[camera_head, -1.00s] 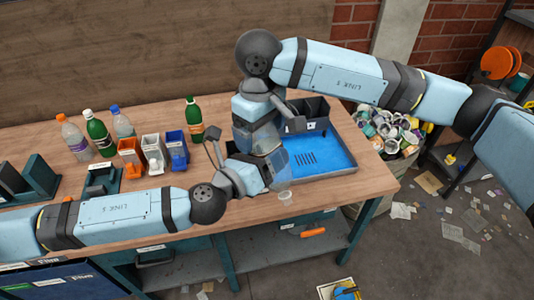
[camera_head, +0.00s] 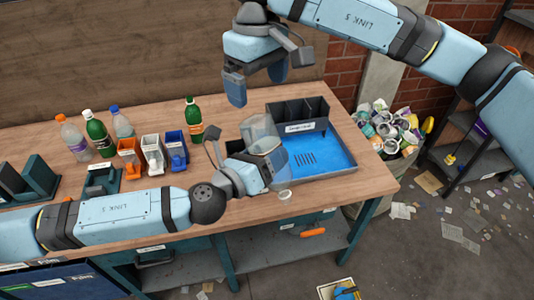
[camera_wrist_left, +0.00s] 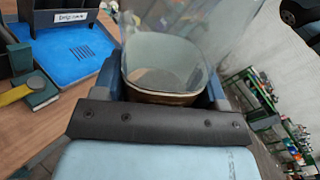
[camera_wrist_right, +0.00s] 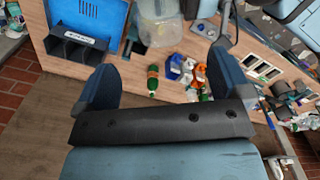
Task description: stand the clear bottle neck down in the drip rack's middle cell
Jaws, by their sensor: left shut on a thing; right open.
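My left gripper (camera_head: 266,163) is shut on the clear bottle (camera_head: 260,132), above the bench in front of the tray. The bottle's wide end is up and slightly tilted. A small pale ring (camera_head: 285,194) shows below the gripper and looks like its neck. The bottle also fills the space between the fingers in the left wrist view (camera_wrist_left: 165,55). The dark drip rack (camera_head: 300,127), with several cells and a label in front, stands on the tray's back part, right of the bottle. My right gripper (camera_head: 257,84) is open and empty, above and apart from the bottle.
The blue tray (camera_head: 335,155) has a bare floor in front of the rack. Several bottles, including a green one (camera_head: 194,118), and small orange, white and blue bins (camera_head: 172,148) stand left. A full waste bin (camera_head: 388,138) is right of the bench.

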